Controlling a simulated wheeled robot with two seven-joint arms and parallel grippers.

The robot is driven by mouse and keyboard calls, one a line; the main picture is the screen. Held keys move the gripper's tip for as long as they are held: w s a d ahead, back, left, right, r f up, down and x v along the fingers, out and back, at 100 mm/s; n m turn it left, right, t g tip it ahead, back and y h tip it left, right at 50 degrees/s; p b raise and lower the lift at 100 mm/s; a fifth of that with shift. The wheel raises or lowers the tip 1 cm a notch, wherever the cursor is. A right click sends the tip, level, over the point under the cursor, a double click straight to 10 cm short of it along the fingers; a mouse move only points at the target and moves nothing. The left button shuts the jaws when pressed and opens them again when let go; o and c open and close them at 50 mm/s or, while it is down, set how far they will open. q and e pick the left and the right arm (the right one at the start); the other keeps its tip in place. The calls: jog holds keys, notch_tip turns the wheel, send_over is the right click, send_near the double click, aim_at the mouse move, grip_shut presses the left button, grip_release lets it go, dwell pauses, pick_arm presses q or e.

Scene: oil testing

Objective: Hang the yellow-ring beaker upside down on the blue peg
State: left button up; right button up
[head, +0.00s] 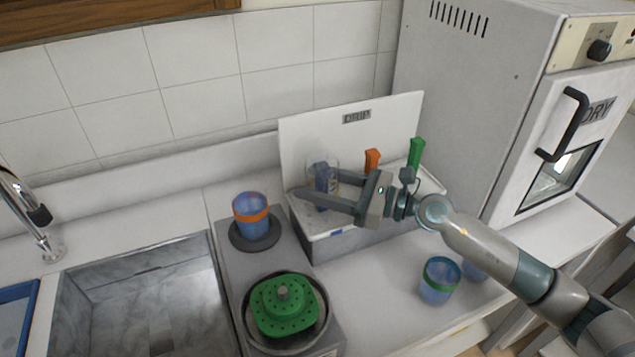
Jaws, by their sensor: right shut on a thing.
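A clear beaker (323,164) is upside down over the blue peg (322,187) on the left of the DRIP rack (352,117). Its ring is mostly hidden by a finger, so I cannot make out its colour clearly. My right gripper (315,188) reaches in from the right, its two fingers on either side of the beaker and closed on it. I cannot tell whether the beaker rests fully on the peg. My left gripper is not in view.
An orange peg (372,159) and a green peg (416,153) stand farther right on the rack. An orange-ring beaker (251,222) stands on a dark round pad. A green-ring beaker (439,282) stands on the counter. A green perforated part (284,309) sits front left; the DRY oven (470,100) is at right.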

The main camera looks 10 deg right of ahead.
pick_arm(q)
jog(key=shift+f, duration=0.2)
pick_arm(e)
jog(key=shift+f, duration=0.25)
jog(key=o, duration=1.7)
pick_arm(q)
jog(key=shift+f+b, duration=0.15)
jog(key=shift+b, duration=0.15)
pick_arm(e)
jog(key=shift+d, duration=0.1)
